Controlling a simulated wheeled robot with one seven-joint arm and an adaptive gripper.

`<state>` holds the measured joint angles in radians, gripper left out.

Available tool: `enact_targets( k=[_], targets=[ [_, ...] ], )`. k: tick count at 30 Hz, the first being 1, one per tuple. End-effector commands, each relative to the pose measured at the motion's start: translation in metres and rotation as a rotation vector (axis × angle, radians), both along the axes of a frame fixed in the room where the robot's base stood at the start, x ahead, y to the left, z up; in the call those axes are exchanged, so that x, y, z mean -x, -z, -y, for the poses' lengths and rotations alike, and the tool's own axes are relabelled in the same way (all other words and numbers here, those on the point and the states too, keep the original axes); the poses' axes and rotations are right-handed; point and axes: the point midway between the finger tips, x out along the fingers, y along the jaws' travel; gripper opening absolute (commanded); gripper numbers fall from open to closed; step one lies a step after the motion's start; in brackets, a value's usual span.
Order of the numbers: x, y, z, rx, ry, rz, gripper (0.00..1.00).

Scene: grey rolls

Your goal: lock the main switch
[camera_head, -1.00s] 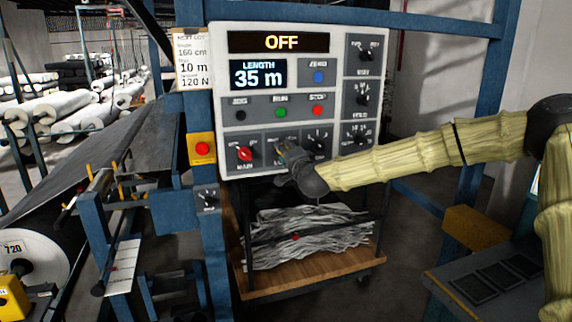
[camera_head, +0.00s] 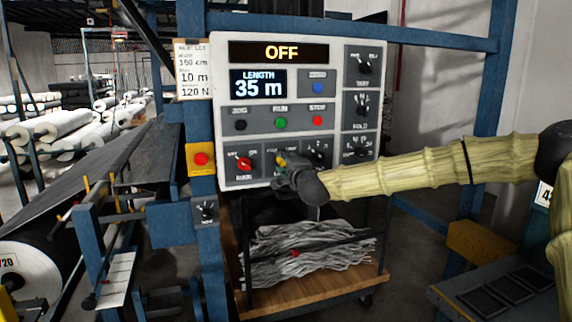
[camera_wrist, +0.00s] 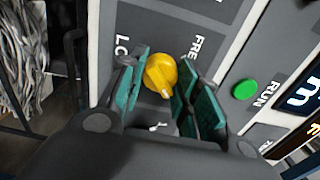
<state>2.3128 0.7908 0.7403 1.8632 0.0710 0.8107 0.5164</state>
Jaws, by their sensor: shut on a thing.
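The white control panel (camera_head: 222,95) has a red main switch knob (camera_head: 244,164) at its lower left, and its display reads OFF. Just right of the red knob, my gripper (camera_head: 280,161) covers much of a neighbouring switch in the head view. In the wrist view this is a yellow knob (camera_wrist: 160,74) between labels that begin LOC and FRE, both partly cut off or covered. My gripper's green-padded fingers (camera_wrist: 163,93) stand on either side of the yellow knob and are shut on it. The white mark on the knob faces the palm.
A green RUN button (camera_wrist: 244,90) is close beside the fingers in the wrist view. A red button on a yellow box (camera_head: 200,160) is left of the panel. A cart (camera_head: 318,310) with grey material stands below. Blue posts frame the panel.

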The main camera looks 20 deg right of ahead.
Motion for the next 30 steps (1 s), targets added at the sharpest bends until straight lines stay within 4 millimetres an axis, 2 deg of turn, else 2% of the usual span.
enact_targets(
  k=[3, 4, 7, 20, 23, 30],
  targets=[
    [0.000, 0.001, 0.001, 0.000, 0.002, -0.001, 0.09],
    [0.000, 0.001, 0.001, 0.000, 0.002, -0.001, 0.38],
    [0.000, 0.001, 0.001, 0.000, 0.001, -0.001, 0.55],
    [0.006, 0.000, 0.000, 0.001, -0.001, 0.000, 0.55],
    [0.016, -0.001, 0.001, 0.000, 0.000, 0.001, 0.55],
    [0.059, 0.000, 0.002, 0.000, -0.001, 0.000, 0.55]
  ],
)
